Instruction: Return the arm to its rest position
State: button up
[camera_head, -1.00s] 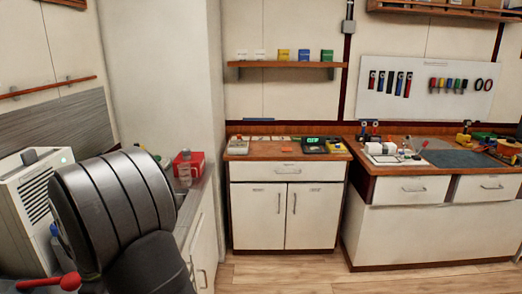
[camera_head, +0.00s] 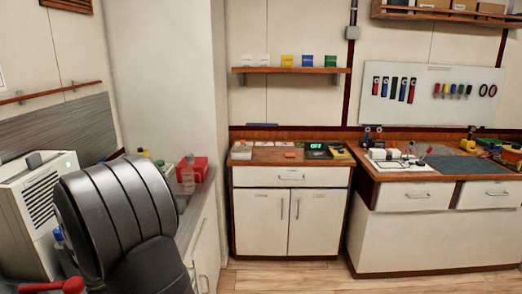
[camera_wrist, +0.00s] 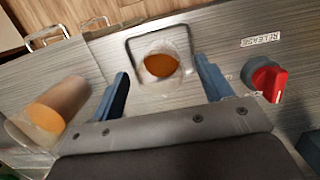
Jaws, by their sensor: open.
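In the wrist view, my gripper (camera_wrist: 162,66) is open, with its two blue-grey fingers apart. A clear round cup with orange contents (camera_wrist: 160,66) shows between the fingers, inside a dark square outline on a grey brushed surface. I cannot tell whether the fingers touch it. A second clear cup with orange-brown contents (camera_wrist: 60,104) appears tilted at the left of the wrist view, outside the fingers. My gripper cannot be made out in the head view.
A red knob (camera_wrist: 266,80) beside a RELEASE label stands right of my gripper. In the head view, a red box (camera_head: 193,168) stands on the left side counter. A white cabinet (camera_head: 290,215) and a workbench (camera_head: 405,235) stand farther off, with open floor before them.

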notch_tip(320, 180, down, 2)
jog(key=shift+d, duration=0.15)
jog(key=w+d+r, duration=0.3)
jog(key=d+r, duration=0.8)
jog(key=r, duration=0.1)
jog(key=s+a+r, duration=0.1)
jog(key=s+a, duration=1.2)
jog(key=a, duration=0.4)
jog(key=s+a+r, duration=0.1)
jog(key=s+a, duration=0.3)
jog(key=s, duration=0.5)
jog(key=s+a, duration=0.4)
jog(key=s, duration=0.6)
jog(key=shift+s+a+r, duration=0.25)
jog(key=shift+s+r, duration=0.05)
jog(key=shift+r, duration=0.1)
jog(key=shift+w, duration=0.1)
jog(key=w+d, duration=0.4)
jog(key=w, duration=0.5)
jog(key=w+d+f, duration=0.1)
jog(key=w+d, duration=0.4)
jog(key=w, duration=0.5)
jog(key=shift+w+f, duration=0.25)
